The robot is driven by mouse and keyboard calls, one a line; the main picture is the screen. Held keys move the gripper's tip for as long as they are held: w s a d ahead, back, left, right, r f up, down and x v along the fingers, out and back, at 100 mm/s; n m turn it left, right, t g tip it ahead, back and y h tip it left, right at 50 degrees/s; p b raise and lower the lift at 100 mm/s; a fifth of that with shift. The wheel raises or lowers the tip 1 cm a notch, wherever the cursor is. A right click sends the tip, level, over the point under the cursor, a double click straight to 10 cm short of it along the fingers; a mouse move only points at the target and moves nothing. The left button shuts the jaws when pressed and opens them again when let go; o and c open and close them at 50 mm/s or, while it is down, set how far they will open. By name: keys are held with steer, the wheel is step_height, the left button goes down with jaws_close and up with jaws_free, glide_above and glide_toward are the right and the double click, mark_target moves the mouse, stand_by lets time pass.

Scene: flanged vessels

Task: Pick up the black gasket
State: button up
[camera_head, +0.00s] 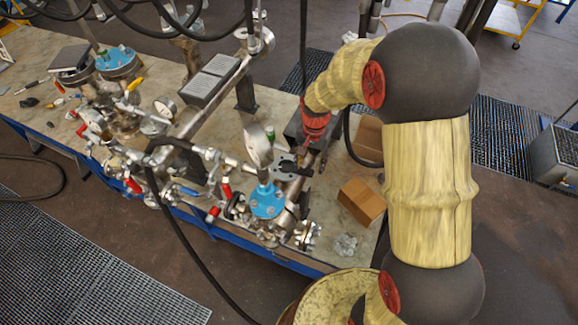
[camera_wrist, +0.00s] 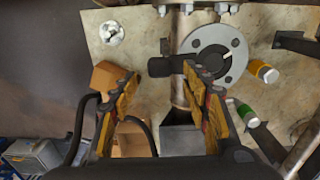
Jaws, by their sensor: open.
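The black gasket (camera_wrist: 160,67) shows in the wrist view as a dark flat piece, with a squarish end just ahead of the gap between my fingertips. It reaches right towards a round grey metal flange (camera_wrist: 236,70) with bolt holes, and my right finger partly covers it. I cannot tell whether they touch. My gripper (camera_wrist: 163,78) is open, one finger on each side of the gasket's squarish end, with nothing held.
Brown boxes (camera_head: 361,201) stand right of the gripper. A blue-topped flange (camera_head: 267,200), valves and pipes crowd the bench (camera_head: 335,240) on the left. Yellow-ended (camera_wrist: 264,71) and green-ended (camera_wrist: 247,114) parts lie right of the fingers. A black cable hangs nearby.

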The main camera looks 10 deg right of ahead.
steer(key=shift+f, duration=1.05)
steer(key=c, duration=0.3)
steer(key=c, duration=0.8)
steer(key=shift+o, duration=0.2)
steer(key=shift+r, duration=0.1)
